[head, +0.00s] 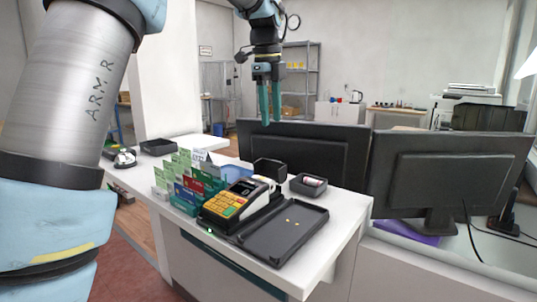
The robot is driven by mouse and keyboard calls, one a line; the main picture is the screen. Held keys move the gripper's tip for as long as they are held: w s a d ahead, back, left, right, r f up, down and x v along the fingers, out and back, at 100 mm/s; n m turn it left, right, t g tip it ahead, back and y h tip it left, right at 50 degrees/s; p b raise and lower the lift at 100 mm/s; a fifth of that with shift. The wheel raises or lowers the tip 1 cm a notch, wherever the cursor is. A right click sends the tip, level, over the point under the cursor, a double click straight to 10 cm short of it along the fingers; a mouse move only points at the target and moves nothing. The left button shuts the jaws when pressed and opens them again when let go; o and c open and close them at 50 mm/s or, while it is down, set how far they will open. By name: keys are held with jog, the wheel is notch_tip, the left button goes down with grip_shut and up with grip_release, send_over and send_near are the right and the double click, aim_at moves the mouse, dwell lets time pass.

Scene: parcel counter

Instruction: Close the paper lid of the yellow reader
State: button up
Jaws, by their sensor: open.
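The yellow reader (226,205), a card terminal with a yellow keypad face and a pale upper end, stands tilted in a dark base on the white counter. Its paper lid is at the far, upper end, but it is too small here to tell its exact angle. My gripper (270,118) hangs above and behind the reader, well apart from it, with its two teal fingers pointing down. The gripper is open and nothing shows between the fingers.
A rack of upright cards (186,178) stands close left of the reader. A shallow black tray (268,249) with small yellow bits lies to its right. A small black bin (306,187) and an open black box (270,168) stand behind. Two monitors (446,180) rise beyond the counter.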

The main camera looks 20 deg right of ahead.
aim_at(273, 161)
jog(key=f, duration=0.7)
jog(key=f+p, duration=0.1)
jog(key=f, duration=0.2)
jog(key=shift+w+d+f, duration=0.25)
jog(key=shift+d, duration=0.15)
jog(key=shift+c, duration=0.4)
grip_shut()
